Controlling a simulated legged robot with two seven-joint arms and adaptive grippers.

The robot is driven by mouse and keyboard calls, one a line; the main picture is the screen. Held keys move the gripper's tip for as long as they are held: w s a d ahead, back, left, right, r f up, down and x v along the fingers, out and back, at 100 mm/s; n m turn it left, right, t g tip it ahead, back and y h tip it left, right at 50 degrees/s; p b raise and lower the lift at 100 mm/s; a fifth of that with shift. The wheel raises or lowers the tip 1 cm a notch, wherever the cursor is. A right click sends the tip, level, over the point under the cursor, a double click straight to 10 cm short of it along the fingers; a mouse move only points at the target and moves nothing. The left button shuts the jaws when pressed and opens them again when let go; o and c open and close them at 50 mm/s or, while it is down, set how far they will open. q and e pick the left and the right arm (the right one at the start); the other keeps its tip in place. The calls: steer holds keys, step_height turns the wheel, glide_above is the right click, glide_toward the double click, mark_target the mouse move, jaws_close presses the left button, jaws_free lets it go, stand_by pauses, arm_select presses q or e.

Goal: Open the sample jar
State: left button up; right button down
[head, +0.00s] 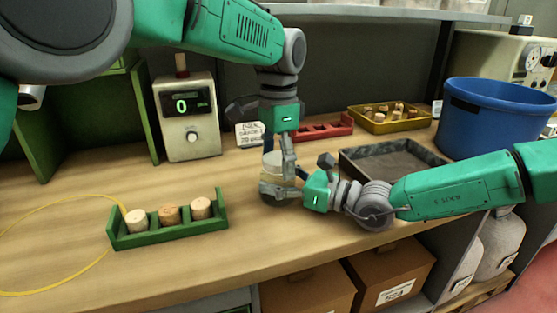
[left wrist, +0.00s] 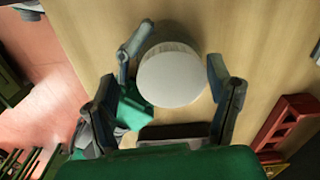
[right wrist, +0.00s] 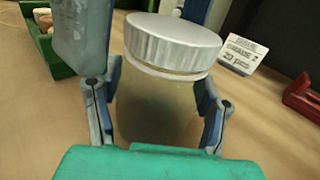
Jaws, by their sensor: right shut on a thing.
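The sample jar (head: 273,188) stands upright on the bench, a clear jar with a pale metal lid. The right wrist view shows its cloudy body (right wrist: 155,108) and ribbed lid (right wrist: 172,42) on top. My right gripper (head: 290,187) comes in from the right and is shut on the jar's body, one finger on each side. My left gripper (head: 277,160) points down from above. In the left wrist view its fingers stand apart on either side of the round lid (left wrist: 171,76), with a gap visible at the left finger.
A green rack (head: 170,238) with corks stands front left, beside a yellow loop (head: 60,203). A scale-like device (head: 188,120) stands behind. A dark tray (head: 390,150), red rack (head: 325,131), yellow cork tray (head: 390,124) and blue bucket (head: 497,125) lie to the right.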

mark_target(277, 160)
arm_select(q)
steer(key=shift+r, duration=0.1)
arm_select(e)
steer(key=shift+a, duration=0.1)
arm_select(q)
steer(key=shift+r, duration=2.2)
steer(key=shift+c, duration=0.4)
steer(key=m, duration=0.3)
steer(key=d+m, duration=0.1)
steer(key=shift+s+d, duration=0.1)
steer(key=shift+s, duration=0.2)
steer(key=m, duration=0.2)
steer(key=shift+d+r+m, duration=0.2)
steer(key=shift+m, duration=0.1)
steer(key=shift+r+m, duration=0.35)
steer(key=shift+m, duration=0.85)
steer(key=shift+w+r+m, duration=0.2)
steer(key=shift+r+m, duration=0.1)
steer(key=shift+m, duration=0.6)
steer(key=m, duration=0.1)
steer(key=w+a+r+m, duration=0.1)
steer(key=shift+r+m, duration=0.1)
steer(key=shift+m, duration=0.3)
steer(key=shift+w+a+r+m, duration=0.15)
steer(key=shift+a+m, duration=0.15)
steer(key=shift+m, duration=0.3)
steer(key=shift+f, duration=3.85)
